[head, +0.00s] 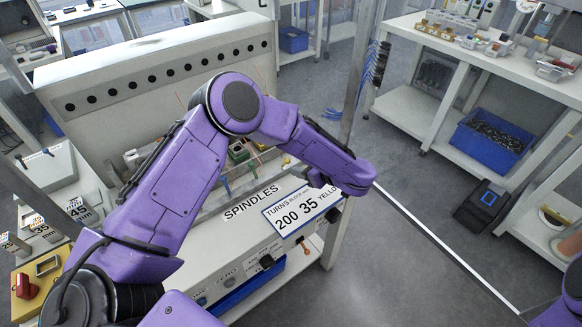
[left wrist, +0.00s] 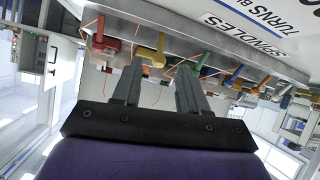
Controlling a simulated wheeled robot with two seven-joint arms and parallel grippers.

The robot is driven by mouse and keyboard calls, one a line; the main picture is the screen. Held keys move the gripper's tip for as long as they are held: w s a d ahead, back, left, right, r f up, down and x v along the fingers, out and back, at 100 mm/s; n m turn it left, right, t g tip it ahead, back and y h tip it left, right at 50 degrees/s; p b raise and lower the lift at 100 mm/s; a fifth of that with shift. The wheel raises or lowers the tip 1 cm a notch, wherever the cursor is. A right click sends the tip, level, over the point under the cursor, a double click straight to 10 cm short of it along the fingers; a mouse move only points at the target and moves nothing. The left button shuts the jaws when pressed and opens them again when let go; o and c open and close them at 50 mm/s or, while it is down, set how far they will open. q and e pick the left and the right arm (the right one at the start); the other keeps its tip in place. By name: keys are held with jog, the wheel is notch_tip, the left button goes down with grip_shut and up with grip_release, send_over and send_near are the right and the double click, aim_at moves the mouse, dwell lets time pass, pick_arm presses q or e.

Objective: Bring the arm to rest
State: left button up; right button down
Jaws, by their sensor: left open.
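My left arm (head: 168,190) comes in from the left, bends at a high elbow and reaches over the front of the winding machine. Its wrist is above the machine's front panel, and I cannot make out the fingers in the head view. In the left wrist view my left gripper (left wrist: 157,75) has its two fingers apart, with nothing held between them. Beyond the fingertips is a row of coloured pieces with thin wires, including a red one (left wrist: 103,46), a yellow one (left wrist: 151,55) and a green one (left wrist: 207,71). I cannot tell whether the fingers touch any.
The machine (head: 140,85) carries a SPINDLES label (head: 251,202) and a turns sign (head: 290,215). A blue bin (head: 492,139) sits on the right bench's lower shelf. A dark box (head: 484,205) stands on the floor.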

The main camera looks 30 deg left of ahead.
pick_arm(q)
jog(key=v, duration=0.2)
jog(key=shift+s+d+r, duration=0.1)
jog(key=shift+d+r, duration=0.05)
jog(key=shift+d, duration=0.05)
